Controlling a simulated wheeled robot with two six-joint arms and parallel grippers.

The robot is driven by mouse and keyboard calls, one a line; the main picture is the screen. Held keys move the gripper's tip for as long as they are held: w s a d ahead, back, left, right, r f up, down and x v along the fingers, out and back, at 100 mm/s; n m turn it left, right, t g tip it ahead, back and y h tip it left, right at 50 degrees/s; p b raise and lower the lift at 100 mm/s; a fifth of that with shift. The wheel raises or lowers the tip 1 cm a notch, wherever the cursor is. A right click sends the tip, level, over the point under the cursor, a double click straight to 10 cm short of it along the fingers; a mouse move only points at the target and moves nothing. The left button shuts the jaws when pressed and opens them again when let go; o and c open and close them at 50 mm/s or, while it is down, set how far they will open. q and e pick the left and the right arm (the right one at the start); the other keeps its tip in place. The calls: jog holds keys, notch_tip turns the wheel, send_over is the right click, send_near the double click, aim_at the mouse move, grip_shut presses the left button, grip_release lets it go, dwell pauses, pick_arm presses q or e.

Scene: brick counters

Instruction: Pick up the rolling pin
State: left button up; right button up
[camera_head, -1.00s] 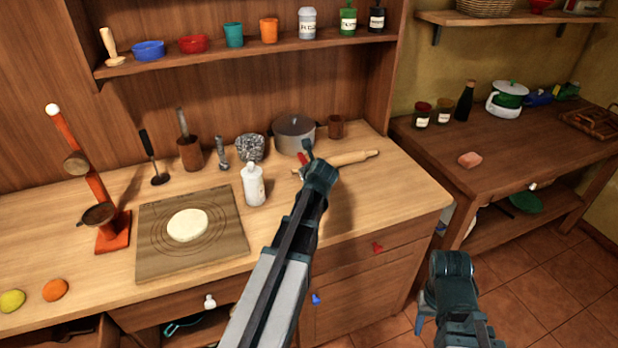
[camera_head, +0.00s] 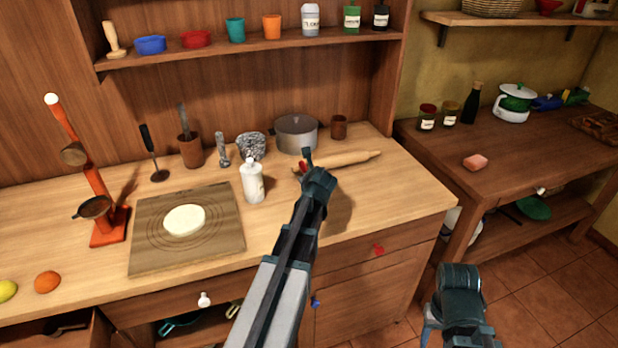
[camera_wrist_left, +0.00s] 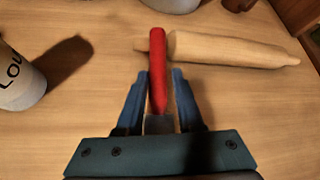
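The pale wooden rolling pin (camera_head: 345,160) lies on the counter in front of the grey pot, and it also shows across the top of the left wrist view (camera_wrist_left: 230,50). My left gripper (camera_head: 306,158) is near its left end. In the left wrist view the fingers (camera_wrist_left: 160,73) stand apart, so the gripper is open. A slim red object (camera_wrist_left: 158,70) shows between them, overlapping the pin's left handle; I cannot tell whether it touches the fingers. The pin is apart from the fingers. My right gripper (camera_head: 428,318) is low at the right; its fingers are mostly hidden.
A white bottle (camera_head: 252,182) stands left of my left gripper. The grey pot (camera_head: 296,134) and a brown cup (camera_head: 339,127) stand behind the pin. A board with dough (camera_head: 150,255) lies at the left. The counter right of the pin is clear.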

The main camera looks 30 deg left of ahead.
pick_arm(q)
jog(key=shift+o, duration=1.1)
jog(key=shift+s+d+r+p, duration=0.1)
jog(key=shift+s+r+p, duration=0.05)
jog(key=shift+r+p, duration=0.4)
jog(key=p+v, duration=0.6)
jog(key=v, duration=0.5)
jog(key=shift+s+d, duration=0.2)
jog(key=shift+d, duration=0.1)
